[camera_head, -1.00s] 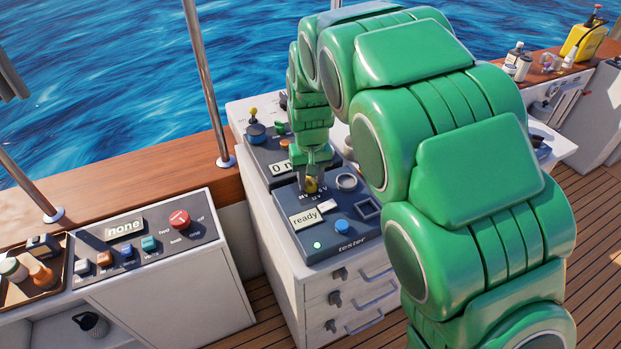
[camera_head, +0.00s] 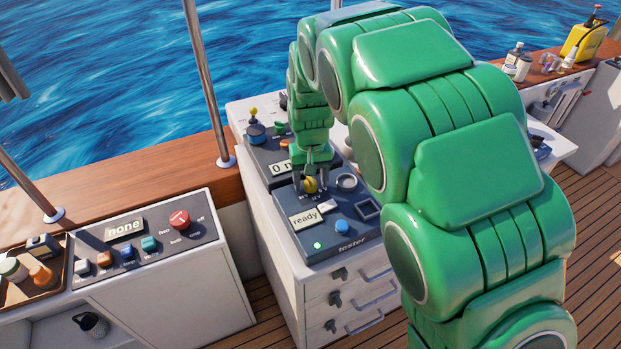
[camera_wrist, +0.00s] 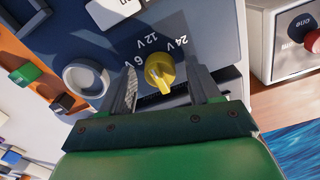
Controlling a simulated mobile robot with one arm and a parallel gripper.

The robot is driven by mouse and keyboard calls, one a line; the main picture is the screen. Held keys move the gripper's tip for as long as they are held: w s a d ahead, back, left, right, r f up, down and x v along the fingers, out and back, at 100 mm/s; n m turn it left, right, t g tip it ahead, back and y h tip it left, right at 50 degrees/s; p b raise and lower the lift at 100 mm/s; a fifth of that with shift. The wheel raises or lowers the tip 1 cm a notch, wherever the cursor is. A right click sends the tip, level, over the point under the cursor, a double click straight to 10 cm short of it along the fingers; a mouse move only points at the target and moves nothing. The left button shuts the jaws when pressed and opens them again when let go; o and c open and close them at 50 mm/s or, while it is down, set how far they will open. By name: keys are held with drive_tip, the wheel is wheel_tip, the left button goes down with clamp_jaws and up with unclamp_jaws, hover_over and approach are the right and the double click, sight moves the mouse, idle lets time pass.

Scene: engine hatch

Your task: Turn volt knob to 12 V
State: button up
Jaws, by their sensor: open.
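The yellow volt knob (camera_head: 310,184) sits on the dark blue tester panel (camera_head: 345,220). It also shows in the wrist view (camera_wrist: 160,72), with the printed labels 6V, 12V and 24V around its upper side. Its grip bar runs nearly up and down in that view, its upper end toward the 12V label; which end is the pointer I cannot tell for sure. My gripper (camera_wrist: 163,76) is open, with one finger on each side of the knob and a visible gap to each. The tester display (camera_head: 305,217) reads "ready" and a green lamp is lit.
A blue button (camera_head: 341,227), a round ring socket (camera_head: 347,182) and a square recess (camera_head: 367,208) are on the same panel. Another panel with a display (camera_head: 281,169) lies behind. A separate console with a red knob (camera_head: 179,219) stands at left.

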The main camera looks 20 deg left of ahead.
sight(312, 180)
drive_tip(key=shift+r, duration=0.15)
drive_tip(key=shift+r, duration=3.75)
drive_tip(key=shift+d, duration=0.15)
drive_tip(key=s+d+r+m, duration=0.1)
drive_tip(key=s+d+r, duration=0.15)
drive_tip(key=d, duration=0.55)
drive_tip(key=s+d+r+m, duration=0.15)
drive_tip(key=s+d, duration=0.25)
drive_tip(key=d, duration=0.4)
drive_tip(key=s+d+r+m, duration=0.1)
drive_tip(key=s+d+r, duration=0.25)
drive_tip(key=d, duration=0.35)
drive_tip(key=s+d+f+m+g, duration=0.1)
drive_tip(key=s+d, duration=0.5)
drive_tip(key=s, duration=0.4)
drive_tip(key=s+d+f+m, duration=0.1)
drive_tip(key=s+d, duration=0.5)
drive_tip(key=s, duration=0.5)
drive_tip(key=shift+s+d+g, duration=0.2)
drive_tip(key=shift+g, duration=0.2)
